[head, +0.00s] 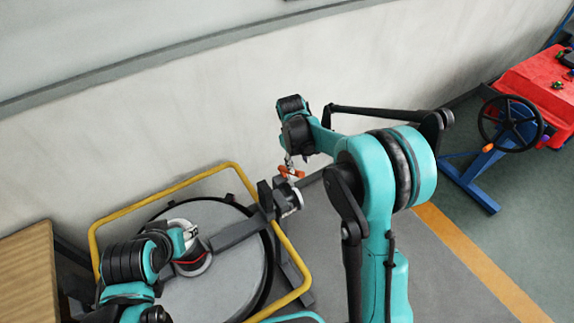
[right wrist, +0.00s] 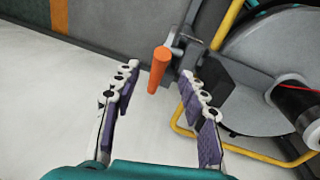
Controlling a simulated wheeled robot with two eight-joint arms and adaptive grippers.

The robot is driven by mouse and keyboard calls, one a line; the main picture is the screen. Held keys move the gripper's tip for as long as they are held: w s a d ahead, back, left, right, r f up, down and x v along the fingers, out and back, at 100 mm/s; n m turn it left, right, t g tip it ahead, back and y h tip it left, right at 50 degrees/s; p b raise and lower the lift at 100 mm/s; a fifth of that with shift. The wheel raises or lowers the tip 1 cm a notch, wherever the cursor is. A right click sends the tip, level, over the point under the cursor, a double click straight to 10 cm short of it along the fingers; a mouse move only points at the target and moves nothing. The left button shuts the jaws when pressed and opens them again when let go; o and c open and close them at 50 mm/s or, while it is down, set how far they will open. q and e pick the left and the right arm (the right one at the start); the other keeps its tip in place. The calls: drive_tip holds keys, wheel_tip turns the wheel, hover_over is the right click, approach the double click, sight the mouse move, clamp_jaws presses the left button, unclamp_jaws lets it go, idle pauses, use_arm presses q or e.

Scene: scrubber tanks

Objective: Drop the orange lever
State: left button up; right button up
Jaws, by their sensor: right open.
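The orange lever (head: 292,171) sticks out beside a grey metal fitting at the right side of the round tank lid (head: 237,268). In the right wrist view the lever (right wrist: 159,70) shows as an orange rod, tilted slightly. My right gripper (head: 288,164) is at the lever. In the right wrist view my right gripper (right wrist: 160,82) is open, with one finger on each side of the lever and a gap to both. How deep the lever sits between the fingers is unclear. My left gripper (head: 190,234) is over the lid; its jaws are too small to read.
A yellow tube frame (head: 166,191) surrounds the lid. A wooden surface (head: 28,275) stands at the left. A pale wall (head: 170,120) runs behind. A red machine (head: 535,85) with a black steering wheel (head: 510,122) is at the right. Floor between is clear.

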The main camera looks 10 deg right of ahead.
sight(298, 171)
drive_tip(key=shift+w+a+f, duration=0.2)
drive_tip(key=shift+w+f, duration=0.3)
drive_tip(key=shift+f, duration=0.2)
drive_tip(key=f, duration=0.2)
drive_tip(key=f+b, duration=0.1)
drive_tip(key=f, duration=0.2)
drive_tip(key=d+f+b, duration=0.1)
drive_tip(key=f, duration=0.1)
drive_tip(key=shift+w+f, duration=0.15)
drive_tip(key=shift+w, duration=0.05)
clamp_jaws()
